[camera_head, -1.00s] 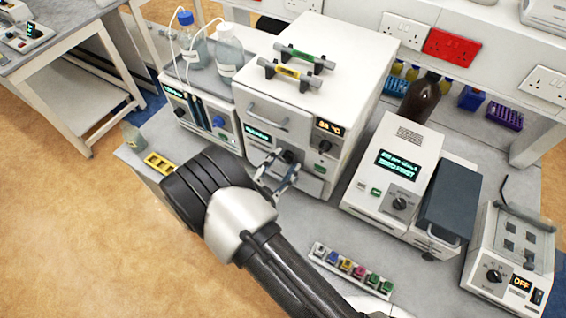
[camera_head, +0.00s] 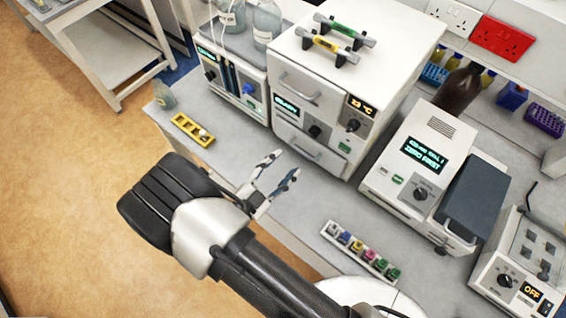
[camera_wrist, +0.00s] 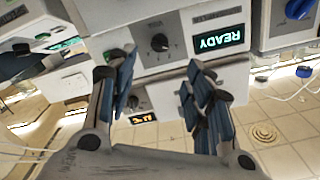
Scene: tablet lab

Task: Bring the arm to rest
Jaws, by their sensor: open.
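My gripper (camera_head: 277,179) is open and empty in the head view. It hangs over the front part of the bench, in front of the white oven-like unit (camera_head: 330,160) with the "33 °C" display. My dark arm reaches in from the bottom of the head view. In the wrist view my gripper's fingers (camera_wrist: 163,90) are spread apart with nothing between them. A white front panel with a dark knob and a lit "READY" display (camera_wrist: 219,39) shows upside down beyond them.
A yellow rack (camera_head: 190,130) and a small bottle (camera_head: 163,95) stand left of my gripper. A white strip of several coloured-top vials (camera_head: 360,252) lies to its right. A white instrument (camera_head: 425,150) and a unit reading "OFF" (camera_head: 515,265) stand farther right. Bare bench (camera_head: 310,200) lies between.

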